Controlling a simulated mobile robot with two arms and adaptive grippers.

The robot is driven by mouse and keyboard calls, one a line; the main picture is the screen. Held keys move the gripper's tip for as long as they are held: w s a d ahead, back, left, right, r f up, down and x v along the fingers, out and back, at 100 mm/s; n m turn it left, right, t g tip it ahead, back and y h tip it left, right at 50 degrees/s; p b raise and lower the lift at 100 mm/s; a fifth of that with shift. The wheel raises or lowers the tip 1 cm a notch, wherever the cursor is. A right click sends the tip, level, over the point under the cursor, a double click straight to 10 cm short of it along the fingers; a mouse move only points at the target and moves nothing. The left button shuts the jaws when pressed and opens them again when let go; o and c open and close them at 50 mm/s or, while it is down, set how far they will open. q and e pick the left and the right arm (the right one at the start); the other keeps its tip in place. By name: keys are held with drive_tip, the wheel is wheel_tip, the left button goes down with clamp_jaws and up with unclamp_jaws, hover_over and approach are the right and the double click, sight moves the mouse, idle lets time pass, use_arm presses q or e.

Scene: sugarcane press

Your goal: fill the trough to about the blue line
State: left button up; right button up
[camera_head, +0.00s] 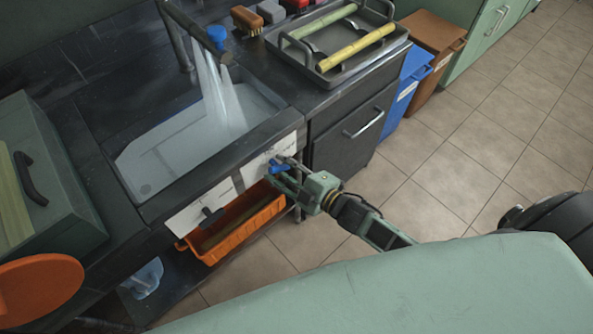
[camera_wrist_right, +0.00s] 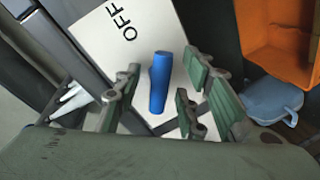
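The trough (camera_head: 125,170) is a grey basin set in the dark counter. A blue valve handle (camera_head: 278,165) is on the white panel (camera_head: 205,205) at the trough's front. My right gripper (camera_head: 284,174) is at this handle. In the right wrist view, the handle (camera_wrist_right: 159,82) stands between the open fingers, with gaps on both sides, and the panel reads "OFF". My left gripper is out of view.
An orange crate (camera_head: 205,255) with a stick inside sits below the panel, near a translucent blue container (camera_head: 145,278). A tray (camera_head: 330,78) with cane pieces stands at the counter's right. Blue (camera_head: 408,82) and brown (camera_head: 440,35) bins stand beyond.

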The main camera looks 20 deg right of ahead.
drive_tip(key=v, duration=1.1)
drive_tip(key=shift+r, duration=0.1)
drive_tip(key=shift+c, duration=0.2)
idle(2.5)
drive_tip(key=w+r+n+g+y+b, duration=0.1)
drive_tip(key=w+r+n+y+b, duration=0.15)
drive_tip(key=w+r+y, duration=0.2)
drive_tip(key=w+a+f+g, duration=0.2)
drive_tip(key=w+a+f+n+g, duration=0.1)
drive_tip(key=w+a+f+g, duration=0.1)
drive_tip(key=a+f+g, duration=0.1)
drive_tip(key=shift+w+f, duration=0.15)
drive_tip(key=shift+w, duration=0.25)
idle(0.3)
